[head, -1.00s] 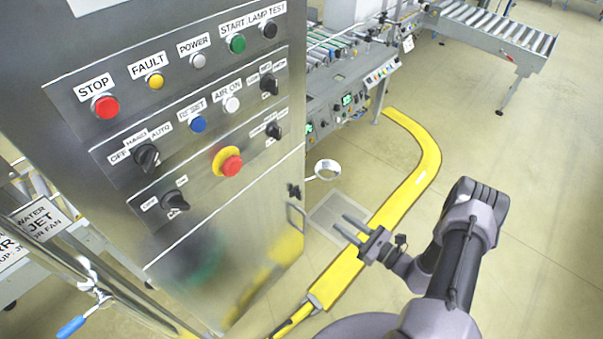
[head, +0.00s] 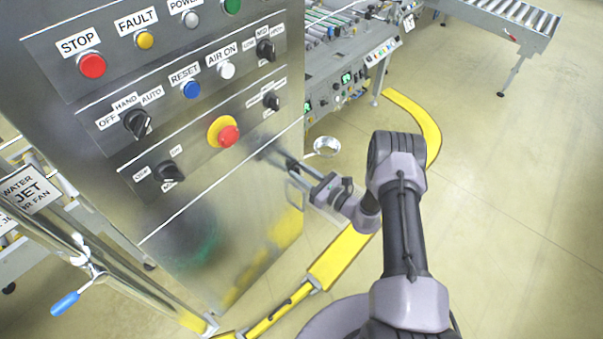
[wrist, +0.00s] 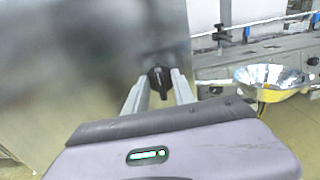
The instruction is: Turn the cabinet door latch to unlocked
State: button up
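The cabinet door latch is a small black knob (wrist: 160,80) near the right edge of the steel cabinet door (head: 235,235). In the wrist view it lies between the far ends of my gripper's two fingers (wrist: 159,92), with its handle close to upright. My gripper is open, one finger on each side of the knob. Whether either finger touches it I cannot tell. In the head view my gripper (head: 283,168) reaches the door from the right, and its fingers partly hide the latch. The latch's lock markings do not show.
A door handle (head: 296,195) sits just below the latch. Above is a panel with several buttons and switches, including a red emergency stop (head: 228,136). A shiny round bowl (wrist: 270,82) stands right of the cabinet. Open floor (head: 510,200) lies to the right.

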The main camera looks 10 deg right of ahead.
grip_shut()
jog(key=shift+m, duration=0.3)
jog(key=m+b, duration=0.1)
jog(key=m, duration=0.2)
jog(key=m+b, duration=0.1)
jog(key=m, duration=0.1)
jog(key=shift+w+d+f+m, duration=0.1)
jog(key=shift+d+m, duration=0.05)
jog(key=shift+m, duration=0.25)
jog(key=m+b, duration=0.1)
jog(key=m, duration=0.5)
jog(key=shift+f, duration=0.1)
jog(key=m, duration=0.5)
jog(key=shift+b, duration=0.35)
jog(key=shift+m, duration=0.4)
